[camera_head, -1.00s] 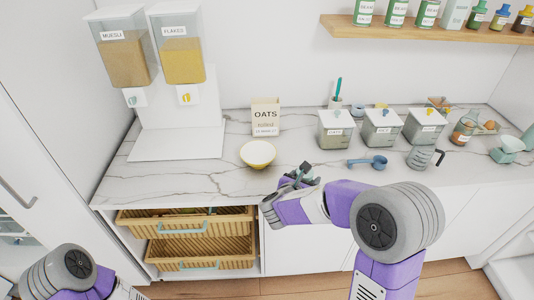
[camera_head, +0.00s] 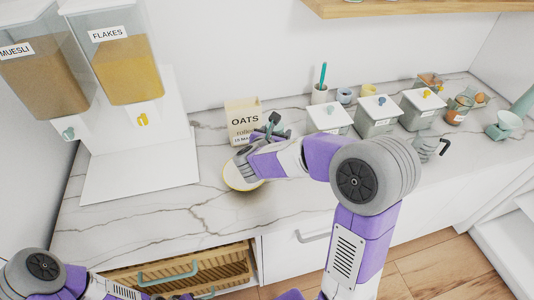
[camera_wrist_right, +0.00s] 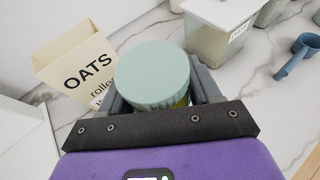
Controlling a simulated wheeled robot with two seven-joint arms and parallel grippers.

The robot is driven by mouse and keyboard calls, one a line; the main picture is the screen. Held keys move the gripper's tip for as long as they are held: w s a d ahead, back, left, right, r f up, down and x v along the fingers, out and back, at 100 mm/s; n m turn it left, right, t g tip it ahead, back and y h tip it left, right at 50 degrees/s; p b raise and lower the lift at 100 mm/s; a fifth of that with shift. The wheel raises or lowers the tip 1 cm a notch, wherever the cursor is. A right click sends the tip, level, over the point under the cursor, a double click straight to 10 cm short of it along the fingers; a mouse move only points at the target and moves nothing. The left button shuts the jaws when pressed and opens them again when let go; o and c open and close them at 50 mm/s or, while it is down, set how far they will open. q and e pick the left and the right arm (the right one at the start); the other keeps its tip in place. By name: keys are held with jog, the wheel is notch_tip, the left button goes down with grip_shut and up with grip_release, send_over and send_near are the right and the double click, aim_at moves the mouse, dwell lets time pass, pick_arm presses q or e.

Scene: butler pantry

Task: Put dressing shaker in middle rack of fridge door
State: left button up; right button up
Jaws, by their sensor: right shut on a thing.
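The dressing shaker shows only as a round pale green lid (camera_wrist_right: 152,75) with a sliver of yellow below it in the right wrist view. My right gripper (camera_wrist_right: 155,98) is shut on it, a grey finger on each side. In the head view my right gripper (camera_head: 266,133) is above the counter, in front of the oats box and over the yellow-rimmed bowl; the shaker is too small and covered to make out there. My left arm is at the bottom left, its gripper out of the picture. No fridge door rack is in view.
The oats box (camera_head: 243,121) stands behind the bowl (camera_head: 236,178). Cereal dispensers (camera_head: 125,60) stand at left on a white base. Lidded canisters (camera_head: 330,119) line the counter at right. A basket drawer (camera_head: 215,270) sits below the front edge.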

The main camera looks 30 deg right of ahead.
jog(key=shift+w+f+b, duration=0.1)
jog(key=shift+f+b, duration=0.6)
jog(key=shift+f, duration=2.25)
jog(key=shift+f, duration=0.1)
jog(key=o, duration=1.3)
